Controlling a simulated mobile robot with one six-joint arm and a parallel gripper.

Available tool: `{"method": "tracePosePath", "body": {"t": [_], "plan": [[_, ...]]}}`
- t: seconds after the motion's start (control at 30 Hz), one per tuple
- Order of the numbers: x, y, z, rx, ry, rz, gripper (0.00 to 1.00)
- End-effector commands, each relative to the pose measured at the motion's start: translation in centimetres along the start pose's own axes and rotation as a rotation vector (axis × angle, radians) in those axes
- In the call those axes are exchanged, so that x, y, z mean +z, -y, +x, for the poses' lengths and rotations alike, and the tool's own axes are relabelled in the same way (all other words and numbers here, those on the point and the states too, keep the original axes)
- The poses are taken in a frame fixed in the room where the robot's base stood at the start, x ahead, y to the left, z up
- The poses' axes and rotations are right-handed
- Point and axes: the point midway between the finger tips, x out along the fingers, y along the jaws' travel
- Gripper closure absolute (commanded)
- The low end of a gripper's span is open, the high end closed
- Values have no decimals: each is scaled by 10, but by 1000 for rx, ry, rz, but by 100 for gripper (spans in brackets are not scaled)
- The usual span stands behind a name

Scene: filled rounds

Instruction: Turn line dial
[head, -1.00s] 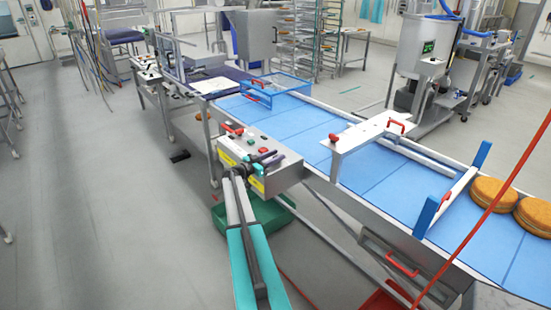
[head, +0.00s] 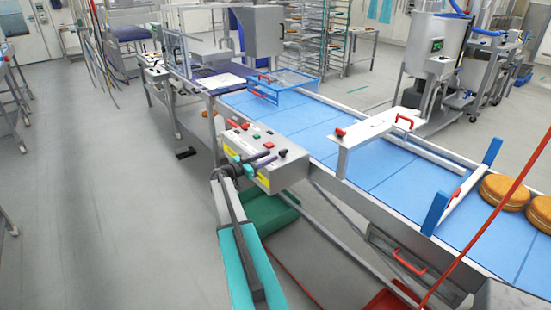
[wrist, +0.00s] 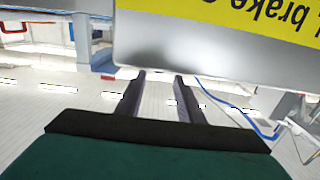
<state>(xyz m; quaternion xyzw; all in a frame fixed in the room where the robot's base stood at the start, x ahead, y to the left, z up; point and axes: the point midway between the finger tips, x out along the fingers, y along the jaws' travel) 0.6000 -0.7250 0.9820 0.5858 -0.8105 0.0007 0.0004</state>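The control box (head: 288,176) is a grey metal panel on the near side of the blue conveyor, with red and green buttons and yellow labels on its front. A small black knob (head: 282,153) stands near its right end; I cannot tell surely whether it is the line dial. My gripper (head: 271,157) is at the box's front, its dark fingers pointing right, apart and seemingly empty. In the wrist view its two fingers (wrist: 159,76) are spread, just under the box's edge with a yellow label (wrist: 245,18) reading upside down "brake". No dial shows between them.
The blue conveyor (head: 375,178) runs behind the box, with a white bridge with red handles (head: 372,130) over it and round cakes (head: 499,189) at right. A green bin (head: 268,214) lies below the box. The floor at left (head: 100,200) is clear.

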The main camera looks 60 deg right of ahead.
Motion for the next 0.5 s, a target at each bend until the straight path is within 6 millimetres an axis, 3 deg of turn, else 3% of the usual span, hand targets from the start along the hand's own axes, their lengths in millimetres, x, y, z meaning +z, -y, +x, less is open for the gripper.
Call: {"method": "tracePosePath", "body": {"t": [0.23, 0.5], "plan": [[2, 0, -38, -3, 0, 0, 66], [0, 1, -55, -1, 0, 0, 66]]}}
